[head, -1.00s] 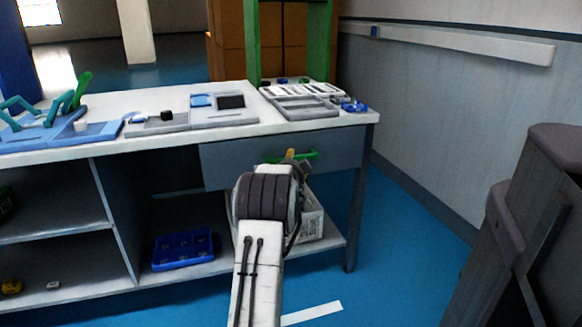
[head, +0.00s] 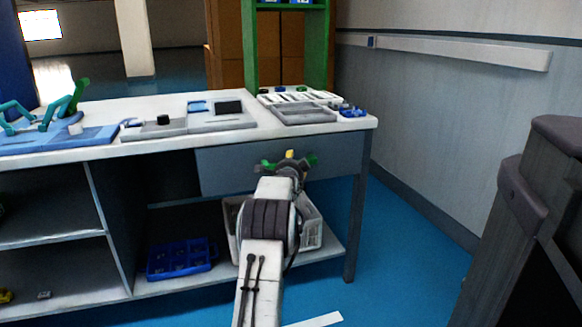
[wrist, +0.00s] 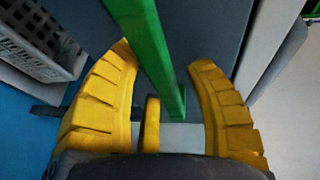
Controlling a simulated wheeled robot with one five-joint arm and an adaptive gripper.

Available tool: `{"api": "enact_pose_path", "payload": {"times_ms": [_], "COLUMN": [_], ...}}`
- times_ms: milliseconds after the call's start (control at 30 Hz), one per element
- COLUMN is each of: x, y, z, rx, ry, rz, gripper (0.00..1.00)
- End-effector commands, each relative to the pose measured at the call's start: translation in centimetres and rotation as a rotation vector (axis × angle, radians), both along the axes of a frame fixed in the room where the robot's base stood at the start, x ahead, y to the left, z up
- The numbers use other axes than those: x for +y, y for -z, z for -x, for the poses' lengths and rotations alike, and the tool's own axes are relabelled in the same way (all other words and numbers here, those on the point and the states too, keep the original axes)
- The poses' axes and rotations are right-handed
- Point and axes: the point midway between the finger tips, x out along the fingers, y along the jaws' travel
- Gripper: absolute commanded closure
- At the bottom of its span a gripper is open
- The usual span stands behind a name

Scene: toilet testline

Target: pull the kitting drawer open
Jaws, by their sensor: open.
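The kitting drawer (head: 228,174) is a grey front under the right end of the workbench, and it looks shut. Its green handle (head: 268,168) runs across the front, and my gripper hides the middle of it. My gripper (head: 290,158) is at the handle, with a yellow finger showing in the head view. In the wrist view, the open yellow fingers (wrist: 166,58) stand on either side of the green handle bar (wrist: 146,48).
The white benchtop (head: 90,148) carries trays and fixtures. On the lower shelf are a blue bin (head: 182,258) and a pale crate (head: 312,228), the crate partly behind my arm. A bench leg (head: 355,225) stands right of the drawer. Blue floor is clear to its right.

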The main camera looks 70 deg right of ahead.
Motion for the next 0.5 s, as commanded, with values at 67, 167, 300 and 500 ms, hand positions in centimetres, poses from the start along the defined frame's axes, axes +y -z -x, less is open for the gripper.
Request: {"api": "enact_pose_path", "payload": {"times_ms": [67, 167, 300, 500], "x": [0.00, 0.00, 0.00, 0.01], "y": [0.01, 0.01, 0.01, 0.01], "z": [0.00, 0.00, 0.00, 0.00], "rx": [0.000, 0.000, 0.000, 0.000], "ry": [0.000, 0.000, 0.000, 0.000], "rz": [0.000, 0.000, 0.000, 0.000], "gripper": [0.53, 0.53, 0.61, 0.79]}}
